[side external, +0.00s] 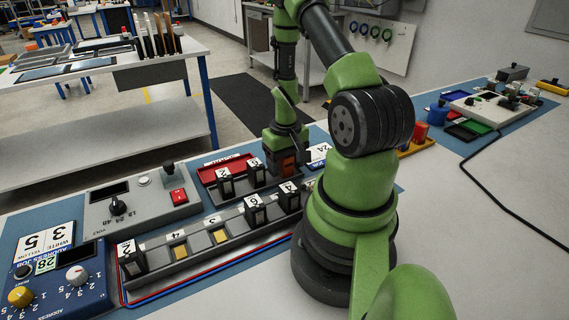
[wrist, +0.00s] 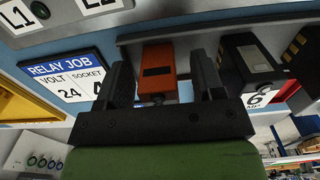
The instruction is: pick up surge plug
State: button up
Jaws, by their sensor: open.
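An orange block-shaped plug (wrist: 158,70), the likely surge plug, stands in the wrist view between the two black fingers of my gripper (wrist: 165,72). No name is readable on it. The fingers are open, one on each side, with a visible gap at both sides. The lower end of the plug is hidden.
A grey socket rail (side external: 195,262) with more black plugs lies in front. A control box (side external: 140,205) stands left. A RELAY JOB card (wrist: 68,82) lies nearby.

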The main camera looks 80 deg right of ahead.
jog(key=shift+f, duration=0.1)
jog(key=c, duration=1)
notch_tip(320, 180, up, 10)
jog(key=shift+r, duration=0.1)
